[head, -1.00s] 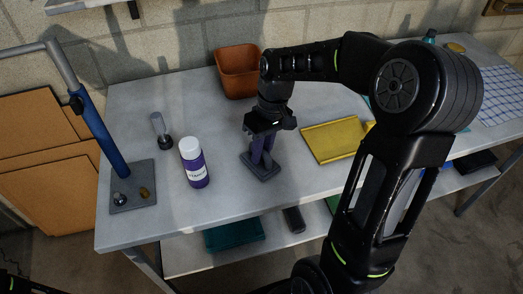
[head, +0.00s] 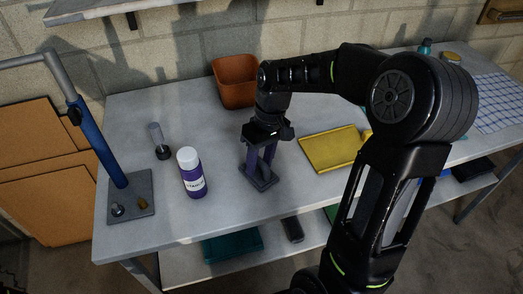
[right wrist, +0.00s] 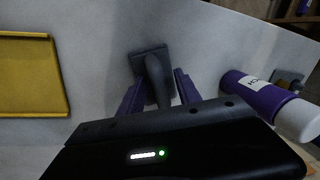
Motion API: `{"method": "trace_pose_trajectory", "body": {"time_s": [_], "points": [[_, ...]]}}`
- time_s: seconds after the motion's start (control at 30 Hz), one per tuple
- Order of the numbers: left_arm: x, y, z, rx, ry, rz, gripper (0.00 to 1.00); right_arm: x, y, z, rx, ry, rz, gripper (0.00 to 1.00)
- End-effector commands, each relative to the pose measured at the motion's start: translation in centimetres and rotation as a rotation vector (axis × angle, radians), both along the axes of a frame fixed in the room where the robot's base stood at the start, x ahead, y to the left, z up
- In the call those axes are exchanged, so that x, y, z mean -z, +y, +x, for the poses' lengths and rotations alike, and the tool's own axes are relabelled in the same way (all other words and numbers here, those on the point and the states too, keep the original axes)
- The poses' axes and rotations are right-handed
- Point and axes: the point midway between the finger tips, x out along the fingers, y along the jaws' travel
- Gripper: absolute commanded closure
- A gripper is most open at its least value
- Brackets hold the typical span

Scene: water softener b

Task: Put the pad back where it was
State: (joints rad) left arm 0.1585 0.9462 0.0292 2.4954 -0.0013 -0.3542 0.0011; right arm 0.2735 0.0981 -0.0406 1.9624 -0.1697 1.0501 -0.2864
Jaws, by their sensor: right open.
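A dark grey pad with an upright handle (head: 264,183) rests flat on the grey table, right of the purple bottle. In the right wrist view the pad's square base (right wrist: 149,58) and curved handle show ahead of the gripper. My right gripper (head: 259,170) points down over the pad and is open. Its two purple fingers stand one on each side of the handle, also seen in the right wrist view (right wrist: 158,80); a gap shows beside the handle. My left gripper is not in view.
A purple bottle with a white cap (head: 191,174) and a small upright tool (head: 158,142) stand to the left. A yellow tray (head: 331,149) lies to the right. A terracotta pot (head: 235,83) is behind. A blue post on a grey plate (head: 131,205) stands at far left.

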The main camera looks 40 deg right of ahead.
Motion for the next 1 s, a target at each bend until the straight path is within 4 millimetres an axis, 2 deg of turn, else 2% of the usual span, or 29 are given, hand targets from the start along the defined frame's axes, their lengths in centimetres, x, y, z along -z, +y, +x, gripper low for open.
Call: {"method": "trace_pose_trajectory", "body": {"time_s": [0.27,0.6,0.8,1.0], "points": [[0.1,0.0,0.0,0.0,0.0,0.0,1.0,-3.4,-0.7,0.1,0.001,-0.005,-0.002,0.6],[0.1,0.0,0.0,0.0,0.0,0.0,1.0,-10.1,-2.0,0.2,0.0,-0.004,-0.002,0.6],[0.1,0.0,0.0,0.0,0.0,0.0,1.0,-11.8,-2.3,0.2,0.0,-0.001,0.0,0.6],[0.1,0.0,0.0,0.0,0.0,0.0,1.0,-11.9,-2.3,0.1,0.0,-0.001,0.0,0.6]]}}
